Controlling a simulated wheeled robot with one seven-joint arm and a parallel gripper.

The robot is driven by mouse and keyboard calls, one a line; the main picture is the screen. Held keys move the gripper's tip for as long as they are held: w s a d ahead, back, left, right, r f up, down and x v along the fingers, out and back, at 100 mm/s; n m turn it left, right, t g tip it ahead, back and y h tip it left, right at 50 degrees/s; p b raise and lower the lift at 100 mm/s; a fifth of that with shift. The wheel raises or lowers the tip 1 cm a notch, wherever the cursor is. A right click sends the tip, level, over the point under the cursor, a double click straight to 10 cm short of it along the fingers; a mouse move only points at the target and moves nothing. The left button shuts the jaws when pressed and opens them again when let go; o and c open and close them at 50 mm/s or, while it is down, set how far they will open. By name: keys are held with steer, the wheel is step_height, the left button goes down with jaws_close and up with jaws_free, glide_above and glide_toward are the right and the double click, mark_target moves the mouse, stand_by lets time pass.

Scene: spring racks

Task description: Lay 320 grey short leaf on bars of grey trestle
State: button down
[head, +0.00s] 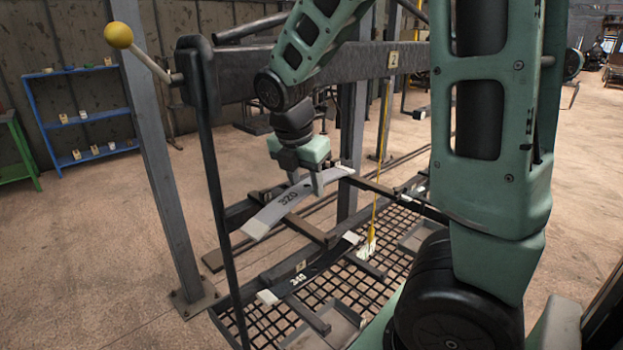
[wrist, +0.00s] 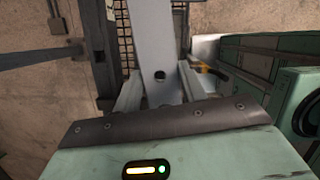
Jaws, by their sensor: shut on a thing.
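The grey short leaf (head: 270,214), a curved strip marked 320, is held in my gripper (head: 308,184), which is shut on it near its middle. The leaf tilts, its near-left end lower in the head view. In the wrist view the leaf (wrist: 158,60) runs away between the fingers (wrist: 160,95), and a dark hole shows in it. Below the leaf are dark bars and brown timbers (head: 303,229); I cannot tell for certain which bars belong to the grey trestle. Whether the leaf touches them is unclear.
A black leaf marked 340 (head: 310,272) lies on a rack over the mesh floor (head: 350,290). A grey post (head: 160,150) and a dark upright rod (head: 215,200) stand left. A yellow hanging line (head: 376,190) is right of my gripper. A blue shelf (head: 85,112) stands far left.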

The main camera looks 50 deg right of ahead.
mark_target(283, 215)
steer(key=s+a+b, duration=0.1)
steer(key=s+a, duration=0.1)
steer(key=a, duration=0.1)
steer(key=s+a, duration=0.1)
steer(key=a, duration=0.3)
steer(key=s+a+b, duration=0.1)
steer(key=s+a, duration=0.1)
steer(key=a, duration=0.2)
steer(key=shift+s+a+b, duration=0.1)
steer(key=shift+s+b, duration=0.2)
steer(key=shift+b, duration=0.05)
steer(key=c, duration=1.5)
jaws_free()
steer(key=shift+r, duration=0.1)
steer(key=c, duration=0.5)
